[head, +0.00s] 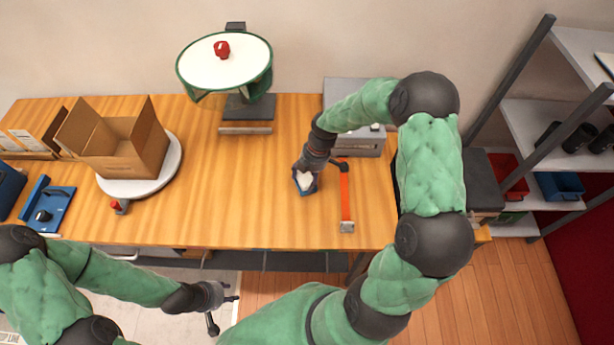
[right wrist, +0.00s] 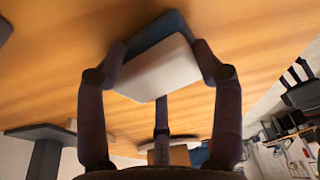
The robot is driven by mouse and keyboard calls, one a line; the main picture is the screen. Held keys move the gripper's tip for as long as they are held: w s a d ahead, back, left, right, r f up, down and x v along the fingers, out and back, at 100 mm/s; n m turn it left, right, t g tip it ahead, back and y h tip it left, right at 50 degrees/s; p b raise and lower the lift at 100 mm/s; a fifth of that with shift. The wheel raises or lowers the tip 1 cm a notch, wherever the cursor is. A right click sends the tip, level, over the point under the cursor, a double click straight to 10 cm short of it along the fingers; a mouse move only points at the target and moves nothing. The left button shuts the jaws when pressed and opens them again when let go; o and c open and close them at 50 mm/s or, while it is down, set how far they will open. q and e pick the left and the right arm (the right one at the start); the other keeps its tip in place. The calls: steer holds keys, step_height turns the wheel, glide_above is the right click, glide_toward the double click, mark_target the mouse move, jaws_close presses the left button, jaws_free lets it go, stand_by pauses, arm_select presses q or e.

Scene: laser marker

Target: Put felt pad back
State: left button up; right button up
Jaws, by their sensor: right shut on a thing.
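The felt pad, a pale off-white block (head: 305,180), is between the fingers of my right gripper (head: 306,174), low over the middle of the wooden table. In the right wrist view the pad (right wrist: 158,68) is held between the two side fingers. A dark blue piece (right wrist: 160,27) shows behind it, and blue edges (head: 297,189) also show around the pad in the head view. I cannot tell whether this blue piece is a holder or part of the pad. My left gripper (head: 228,311) is open and empty, in front of the table edge.
An orange-handled tool (head: 345,195) lies just right of my right gripper. A grey machine (head: 360,143) stands behind my right arm. An open cardboard box (head: 140,150) sits on a round white turntable (head: 170,172). A blue fixture (head: 55,212) is at the left. The table's centre-left is clear.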

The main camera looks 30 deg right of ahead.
steer(key=shift+f, duration=0.1)
steer(key=o, duration=1.1)
steer(key=shift+r, duration=0.2)
steer(key=p+v, duration=0.1)
steer(key=v, duration=1)
steer(key=shift+d+r+p, duration=0.1)
steer(key=shift+r+p, duration=0.25)
steer(key=shift+r, duration=0.05)
